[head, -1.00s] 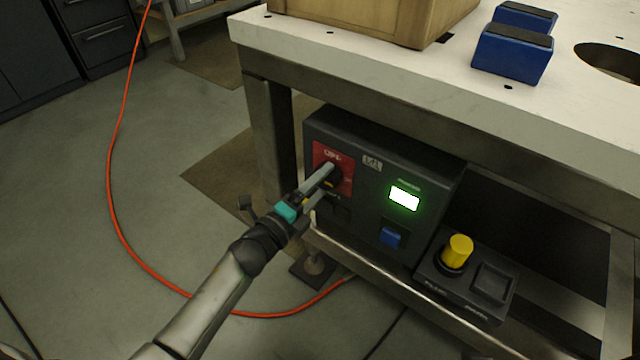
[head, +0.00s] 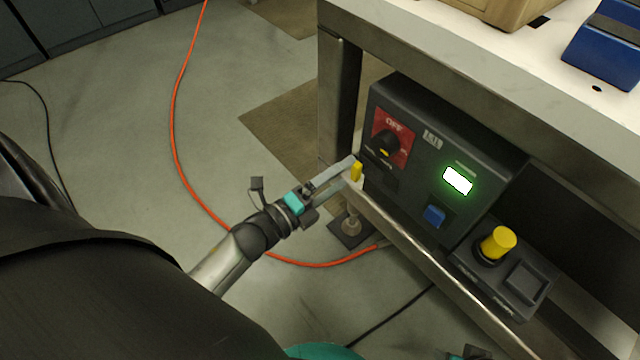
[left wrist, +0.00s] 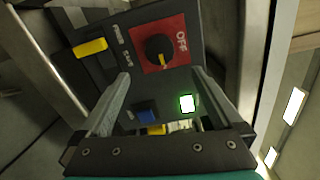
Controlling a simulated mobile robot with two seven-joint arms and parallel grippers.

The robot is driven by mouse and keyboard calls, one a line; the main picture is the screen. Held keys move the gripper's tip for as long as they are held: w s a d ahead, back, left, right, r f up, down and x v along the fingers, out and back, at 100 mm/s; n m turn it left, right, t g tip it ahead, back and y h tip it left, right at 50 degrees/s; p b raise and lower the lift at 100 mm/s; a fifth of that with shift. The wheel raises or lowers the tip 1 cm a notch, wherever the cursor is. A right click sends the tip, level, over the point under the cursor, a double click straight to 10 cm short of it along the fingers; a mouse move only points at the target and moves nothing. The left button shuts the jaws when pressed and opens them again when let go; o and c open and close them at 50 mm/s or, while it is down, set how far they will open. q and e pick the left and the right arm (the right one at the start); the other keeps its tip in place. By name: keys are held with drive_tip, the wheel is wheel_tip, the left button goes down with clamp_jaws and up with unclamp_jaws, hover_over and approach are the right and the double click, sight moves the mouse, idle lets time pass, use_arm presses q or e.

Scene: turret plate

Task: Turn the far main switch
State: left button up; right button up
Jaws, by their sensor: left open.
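The main switch (head: 386,145) is a black knob with a yellow mark on a red plate lettered OFF, on the front of a dark control box (head: 410,185) under the table. The knob also shows clearly in the left wrist view (left wrist: 158,48), beyond the fingers. My left gripper (head: 352,172) is open and empty, left of and below the knob and apart from it. Its two fingers in the wrist view (left wrist: 160,100) stand wide apart. A teal part and a dark part at the head view's bottom edge may belong to my right arm; its fingers cannot be made out.
The box also bears a lit green-white display (head: 458,181) and a blue button (head: 433,215). A yellow knob (head: 497,242) sits on a lower unit to the right. The table (head: 440,75) overhangs the box. An orange cable (head: 172,130) lies on the open floor.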

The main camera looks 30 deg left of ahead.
use_arm(q)
drive_tip(key=v, duration=0.4)
drive_tip(key=shift+s+a+p, duration=0.15)
drive_tip(key=shift+s+p, duration=0.2)
use_arm(e)
drive_tip(key=shift+s+d+f, duration=0.1)
drive_tip(key=shift+s+f, duration=0.1)
drive_tip(key=shift+f, duration=0.3)
drive_tip(key=shift+s+f, duration=0.2)
drive_tip(key=shift+f, duration=0.3)
